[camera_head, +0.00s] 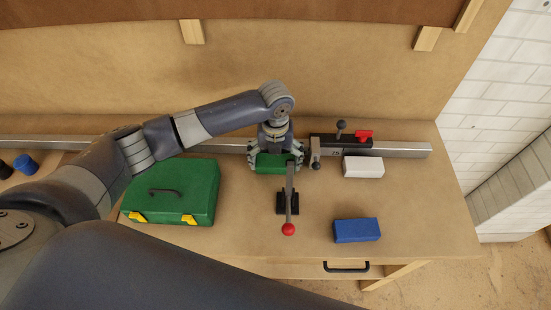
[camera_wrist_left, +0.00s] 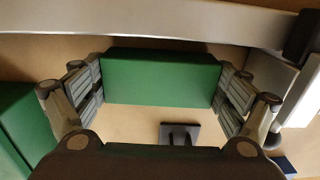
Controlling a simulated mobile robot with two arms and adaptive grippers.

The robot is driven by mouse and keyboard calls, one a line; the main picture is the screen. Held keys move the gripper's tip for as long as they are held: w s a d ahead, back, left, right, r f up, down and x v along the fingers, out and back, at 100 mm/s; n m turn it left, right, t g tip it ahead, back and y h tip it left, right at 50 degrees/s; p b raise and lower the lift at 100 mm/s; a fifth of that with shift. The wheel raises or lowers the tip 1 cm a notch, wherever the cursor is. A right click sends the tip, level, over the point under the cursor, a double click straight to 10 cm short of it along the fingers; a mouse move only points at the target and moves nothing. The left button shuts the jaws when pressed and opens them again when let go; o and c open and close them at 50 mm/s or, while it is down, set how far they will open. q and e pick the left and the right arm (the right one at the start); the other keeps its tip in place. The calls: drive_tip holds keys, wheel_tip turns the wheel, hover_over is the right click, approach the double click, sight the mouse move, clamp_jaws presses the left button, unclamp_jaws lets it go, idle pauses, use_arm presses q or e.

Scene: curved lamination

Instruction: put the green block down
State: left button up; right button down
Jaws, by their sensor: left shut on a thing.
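The green block (camera_head: 271,163) is at the middle of the workbench in the head view, just in front of the long metal rail. My left gripper (camera_head: 274,152) reaches down from above and is shut on the block. In the left wrist view the green block (camera_wrist_left: 160,77) lies between the two fingers of the left gripper (camera_wrist_left: 162,92), which press on its short ends. I cannot tell whether the block's underside touches the bench. My right gripper is in neither view.
A green toolbox (camera_head: 175,193) stands left of the block. A toggle clamp with a red knob (camera_head: 288,229) stands close in front. A white block (camera_head: 363,167) and a blue block (camera_head: 357,230) lie to the right. The metal rail (camera_head: 405,149) runs behind.

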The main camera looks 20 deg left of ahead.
sight(276, 160)
use_arm(q)
drive_tip(key=shift+f, duration=0.15)
drive_tip(key=o, duration=1)
drive_tip(key=shift+c, duration=0.2)
wheel_tip(276, 160, up, 12)
drive_tip(key=b, duration=0.2)
drive_tip(key=shift+r, duration=0.2)
